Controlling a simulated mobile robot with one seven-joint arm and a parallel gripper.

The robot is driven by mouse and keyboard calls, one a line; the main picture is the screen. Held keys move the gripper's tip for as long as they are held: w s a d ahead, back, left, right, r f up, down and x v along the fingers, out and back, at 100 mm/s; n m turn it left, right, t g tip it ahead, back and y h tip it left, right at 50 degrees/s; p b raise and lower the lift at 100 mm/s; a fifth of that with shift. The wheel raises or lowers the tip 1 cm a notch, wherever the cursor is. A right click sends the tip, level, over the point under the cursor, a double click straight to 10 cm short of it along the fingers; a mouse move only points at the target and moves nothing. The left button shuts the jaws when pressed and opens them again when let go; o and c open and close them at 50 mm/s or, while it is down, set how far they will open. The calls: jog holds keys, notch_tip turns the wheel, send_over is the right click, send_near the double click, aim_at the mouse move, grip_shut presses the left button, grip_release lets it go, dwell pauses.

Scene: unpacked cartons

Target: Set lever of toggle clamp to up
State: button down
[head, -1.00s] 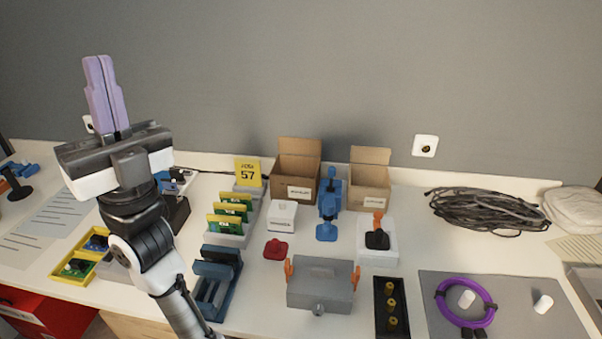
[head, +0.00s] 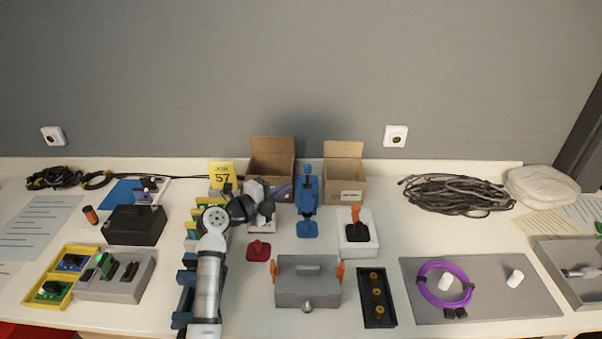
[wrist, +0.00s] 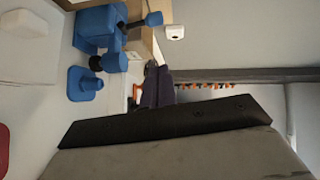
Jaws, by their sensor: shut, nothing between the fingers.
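What I take for the toggle clamp (head: 357,234) is a small black mechanism with an orange lever (head: 356,216), on a white block right of centre in the head view. The lever extends toward the back; I cannot tell its exact angle. In the wrist view a bit of orange (wrist: 137,92) shows beside my fingers, the rest mostly hidden. My gripper (head: 286,192) is shut and empty, with purple fingers (wrist: 158,86) pointing right. It is left of the clamp, apart from it, with a blue press-like device between in the head view.
The blue device (head: 307,212) stands upright close to my fingertips. Two open cartons (head: 272,150) (head: 343,195) stand behind. A grey box (head: 308,291) with orange latches and a black tray (head: 377,312) lie in front.

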aim_at(307, 176)
jog(key=w+d+f+p, duration=0.1)
jog(key=w+d+p, duration=0.1)
jog(key=w+d, duration=0.3)
jog(key=shift+w+f, duration=0.15)
jog(key=shift+w, duration=1.75)
